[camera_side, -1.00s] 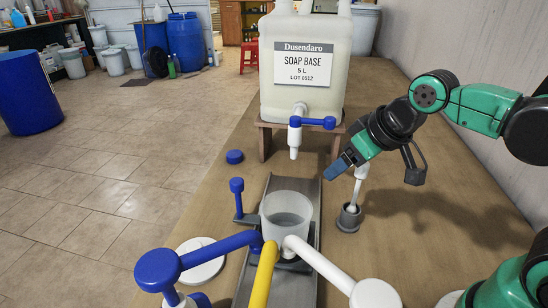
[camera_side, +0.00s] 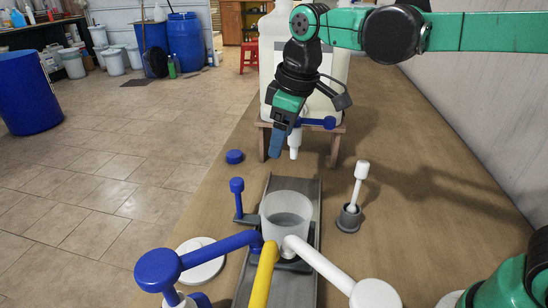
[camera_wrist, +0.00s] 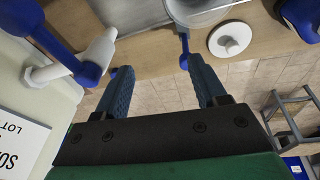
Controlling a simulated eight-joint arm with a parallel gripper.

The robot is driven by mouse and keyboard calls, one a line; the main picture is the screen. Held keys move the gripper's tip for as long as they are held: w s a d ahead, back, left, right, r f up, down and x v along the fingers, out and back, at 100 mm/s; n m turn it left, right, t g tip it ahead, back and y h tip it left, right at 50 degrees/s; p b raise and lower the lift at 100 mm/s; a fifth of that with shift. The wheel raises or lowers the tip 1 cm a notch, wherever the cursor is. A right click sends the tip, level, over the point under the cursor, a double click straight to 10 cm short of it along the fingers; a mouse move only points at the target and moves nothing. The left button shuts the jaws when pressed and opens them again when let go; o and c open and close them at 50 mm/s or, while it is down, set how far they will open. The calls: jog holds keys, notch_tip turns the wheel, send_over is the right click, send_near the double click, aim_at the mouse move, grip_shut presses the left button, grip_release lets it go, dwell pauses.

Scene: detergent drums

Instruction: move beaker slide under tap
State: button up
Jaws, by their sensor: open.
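The translucent beaker (camera_side: 287,212) stands upright on the grey slide (camera_side: 306,190), with cloudy content inside. It shows partly at the top of the wrist view (camera_wrist: 198,14). The tap (camera_side: 294,148), with a white downward spout and a blue handle, is on the front of the large drum (camera_side: 340,70). The beaker is in front of the spout, not under it. A blue upright knob (camera_side: 237,190) stands at the slide's left edge. My gripper (camera_side: 275,152) is open and empty, just left of the spout in the side view, above the slide's far end. Its fingers (camera_wrist: 160,72) point down.
Blue, yellow and white bars (camera_side: 262,275) meet at the beaker's near side. A blue cap (camera_side: 235,157) and a white disc (camera_side: 203,262) lie on the left. The table's right side has free room.

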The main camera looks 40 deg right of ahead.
jog(key=s+d+f+m+t, duration=0.4)
jog(key=s+d+m, duration=0.3)
jog(key=s, duration=0.2)
jog(key=shift+s+f+h, duration=0.25)
jog(key=shift+h, duration=0.05)
jog(key=shift+w, duration=0.1)
dwell(0.4)
jog(key=w+a+r+n+g, duration=0.4)
jog(key=w+a+n, duration=0.3)
jog(key=w, duration=0.2)
jog(key=shift+w+r, duration=0.15)
jog(key=shift+r, duration=0.1)
dwell(0.4)
dwell(0.3)
